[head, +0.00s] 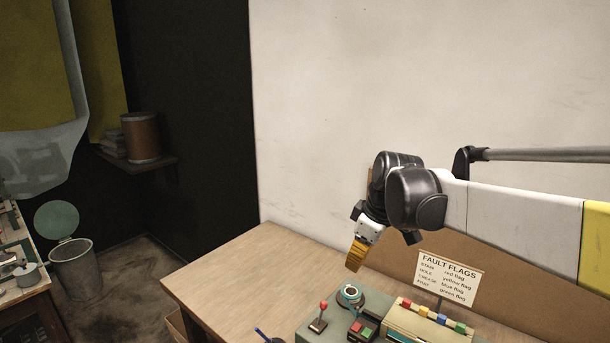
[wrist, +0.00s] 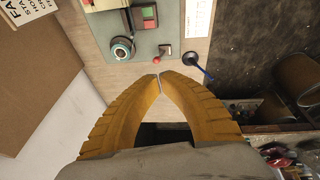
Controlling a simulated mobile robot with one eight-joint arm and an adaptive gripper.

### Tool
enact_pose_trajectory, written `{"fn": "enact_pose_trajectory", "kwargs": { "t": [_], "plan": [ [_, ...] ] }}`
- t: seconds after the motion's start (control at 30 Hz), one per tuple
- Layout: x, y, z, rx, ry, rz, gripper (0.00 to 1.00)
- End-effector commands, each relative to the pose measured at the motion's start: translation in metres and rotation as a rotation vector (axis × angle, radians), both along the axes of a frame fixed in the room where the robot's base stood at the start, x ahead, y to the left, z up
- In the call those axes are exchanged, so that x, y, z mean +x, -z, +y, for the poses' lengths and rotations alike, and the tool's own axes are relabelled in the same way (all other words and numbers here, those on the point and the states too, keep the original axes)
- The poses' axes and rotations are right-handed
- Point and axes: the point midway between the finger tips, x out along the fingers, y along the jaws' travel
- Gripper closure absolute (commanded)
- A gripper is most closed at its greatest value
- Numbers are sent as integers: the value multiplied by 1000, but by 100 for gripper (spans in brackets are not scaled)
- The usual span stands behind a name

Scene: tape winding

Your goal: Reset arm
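My gripper (head: 356,256) hangs in the air over the wooden table (head: 235,275), above and behind the control panel, with its yellow fingers pointing down. In the wrist view the two curved yellow fingers of my gripper (wrist: 159,76) come together at their tips with nothing seen between them. My white and black arm reaches in from the right in the head view.
The grey-green control panel (head: 340,325) carries a red-knobbed lever (head: 318,318), a teal dial (head: 350,295) and red and green buttons. Coloured flags sit in a cream holder (head: 430,324) by the "FAULT FLAGS" sign (head: 447,277). The table's left part is clear. A bin (head: 76,268) stands far left.

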Motion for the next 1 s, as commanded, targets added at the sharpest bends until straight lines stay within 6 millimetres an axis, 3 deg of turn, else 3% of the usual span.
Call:
{"fn": "enact_pose_trajectory", "kwargs": {
  "t": [0.03,0.27,0.4,0.5,0.7,1.0],
  "plan": [
    [-24,-2,-7,7,74,-15,100],
    [-121,2,-39,70,452,-99,100],
    [-175,24,-55,131,662,-156,100],
    [-205,42,-64,177,784,-192,100],
    [-236,68,-73,242,925,-235,100],
    [-240,71,-75,255,950,-242,100]
  ]
}}
